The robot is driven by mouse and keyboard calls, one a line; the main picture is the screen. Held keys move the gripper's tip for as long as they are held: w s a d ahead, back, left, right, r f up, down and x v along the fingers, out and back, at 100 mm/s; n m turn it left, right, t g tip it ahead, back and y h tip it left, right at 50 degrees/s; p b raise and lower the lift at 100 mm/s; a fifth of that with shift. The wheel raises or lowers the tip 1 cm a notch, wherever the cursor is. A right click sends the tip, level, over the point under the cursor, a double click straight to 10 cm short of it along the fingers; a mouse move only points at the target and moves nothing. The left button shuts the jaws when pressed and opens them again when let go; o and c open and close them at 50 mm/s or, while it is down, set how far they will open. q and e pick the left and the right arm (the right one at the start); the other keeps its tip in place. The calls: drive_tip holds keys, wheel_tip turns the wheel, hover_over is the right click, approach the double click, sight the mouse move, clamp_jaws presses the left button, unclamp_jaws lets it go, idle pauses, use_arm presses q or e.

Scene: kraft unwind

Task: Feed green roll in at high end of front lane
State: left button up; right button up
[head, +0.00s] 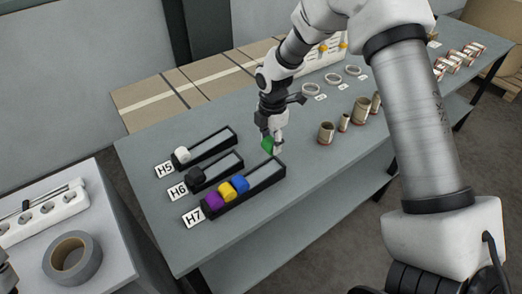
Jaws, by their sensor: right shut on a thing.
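The front lane (265,174), labelled H7, is a dark sloped tray with a grey bed. A purple roll (213,202), a yellow roll (227,191) and a blue roll (240,184) sit in a row towards its label end. The rest of its bed, up to the far right end, is bare. My right gripper (272,139) is shut on the green roll (267,145), close by that far right end. The green roll is partly hidden by the fingers, and I cannot tell whether it touches the lane.
Lane H6 (225,164) holds a black roll (195,175); lane H5 (212,144) holds a white roll (182,155). Several cardboard tubes (326,133) and flat rings (333,79) stand to the right. A side table holds grey tape (90,258) and a power strip (42,213).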

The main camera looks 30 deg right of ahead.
sight(270, 151)
drive_tip(key=f, duration=0.1)
drive_tip(key=w+f+b, duration=0.1)
drive_tip(key=f, duration=0.1)
drive_tip(key=shift+b, duration=0.3)
drive_tip(key=shift+s+f+b, duration=0.2)
drive_tip(key=shift+f+b, duration=0.55)
drive_tip(key=shift+b, duration=0.15)
drive_tip(key=shift+s+f+b, duration=0.1)
drive_tip(key=shift+f+b, duration=0.5)
drive_tip(key=shift+b, duration=0.05)
use_arm(q)
drive_tip(key=f, duration=0.5)
drive_tip(key=shift+w, duration=0.4)
use_arm(e)
drive_tip(key=shift+w+f, duration=0.15)
drive_tip(key=shift+w, duration=0.05)
use_arm(q)
drive_tip(key=shift+s, duration=0.1)
use_arm(e)
drive_tip(key=shift+s, duration=0.15)
drive_tip(key=shift+f+b, duration=0.55)
drive_tip(key=shift+f, duration=0.7)
use_arm(q)
drive_tip(key=shift+f, duration=0.5)
